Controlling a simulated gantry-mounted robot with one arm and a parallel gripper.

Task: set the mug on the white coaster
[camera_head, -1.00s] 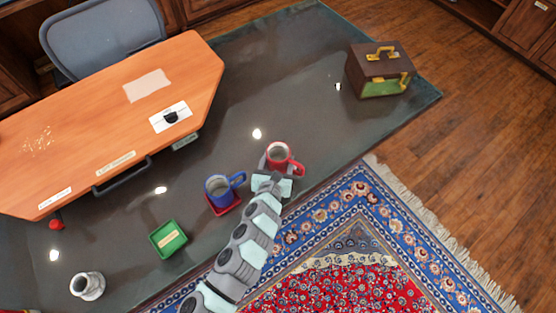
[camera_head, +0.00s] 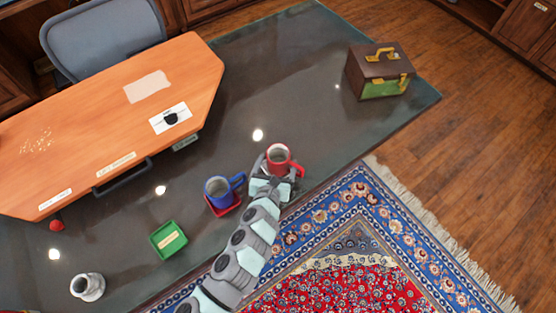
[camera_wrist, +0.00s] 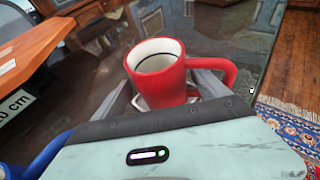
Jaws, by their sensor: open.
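A red mug (camera_head: 279,158) with a white inside stands upright near the table's front edge, its handle to the right. In the wrist view the red mug (camera_wrist: 160,80) is close in front of my gripper (camera_wrist: 165,92). A white edge, seemingly the white coaster (camera_wrist: 139,102), shows under the mug; most of it is hidden. My gripper (camera_head: 275,174) is open, with one finger on each side of the mug. Whether a finger touches it I cannot tell.
A blue mug (camera_head: 217,190) on a red coaster (camera_head: 226,209) stands just left of my gripper. A green tray (camera_head: 168,240), a white cup (camera_head: 88,287) and a brown box (camera_head: 380,72) are on the dark glass table (camera_head: 290,70). An orange desk section (camera_head: 110,120) is at left.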

